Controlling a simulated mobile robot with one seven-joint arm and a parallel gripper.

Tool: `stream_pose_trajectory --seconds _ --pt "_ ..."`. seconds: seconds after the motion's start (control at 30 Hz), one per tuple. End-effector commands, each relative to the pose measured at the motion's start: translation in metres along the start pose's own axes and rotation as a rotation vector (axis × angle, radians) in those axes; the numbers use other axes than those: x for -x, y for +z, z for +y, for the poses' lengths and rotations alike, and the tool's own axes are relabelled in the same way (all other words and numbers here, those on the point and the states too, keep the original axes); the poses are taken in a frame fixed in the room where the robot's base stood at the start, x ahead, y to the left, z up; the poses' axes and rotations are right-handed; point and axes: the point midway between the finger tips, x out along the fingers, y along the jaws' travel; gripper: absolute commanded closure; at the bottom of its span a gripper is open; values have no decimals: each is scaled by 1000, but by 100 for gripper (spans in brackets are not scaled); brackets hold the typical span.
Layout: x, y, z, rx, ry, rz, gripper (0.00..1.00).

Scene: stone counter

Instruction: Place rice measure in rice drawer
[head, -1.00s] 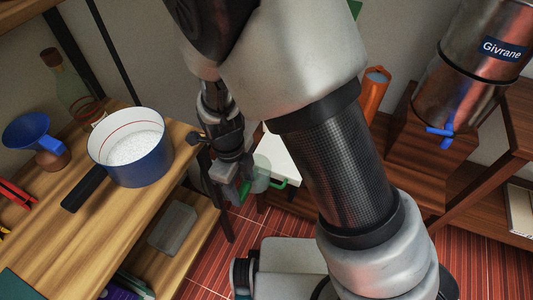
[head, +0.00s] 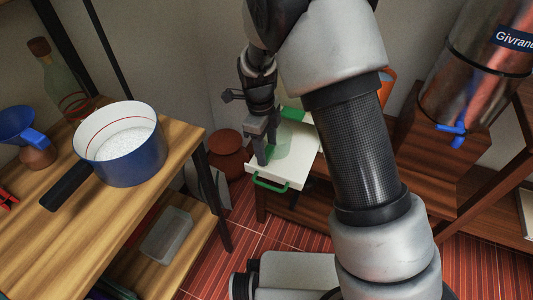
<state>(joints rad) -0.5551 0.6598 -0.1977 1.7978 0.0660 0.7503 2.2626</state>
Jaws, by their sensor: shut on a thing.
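The rice measure (head: 285,143) is a small, clear greenish cup. My gripper (head: 266,153) is shut on it and holds it over the white rice drawer (head: 308,162). The drawer has a green handle (head: 272,186) at its front and stands out at the right of the wooden table. The cup looks upright. Whether its base touches the drawer cannot be told, and my fingers hide part of the cup.
A blue-and-white saucepan (head: 140,165) of white grains stands on the wooden table (head: 120,215) at left. A brown pot (head: 229,155) and a metal dispenser (head: 475,75) flank the drawer.

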Motion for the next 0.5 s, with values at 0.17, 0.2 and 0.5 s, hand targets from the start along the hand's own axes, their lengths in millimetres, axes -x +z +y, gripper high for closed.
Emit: stream_pose_trajectory --seconds 0.17,0.2,0.5 --pt "-9 1 0 0 -1 -1 88" --pt "-9 1 0 0 0 -1 88" --pt "-12 1 1 0 0 0 35"
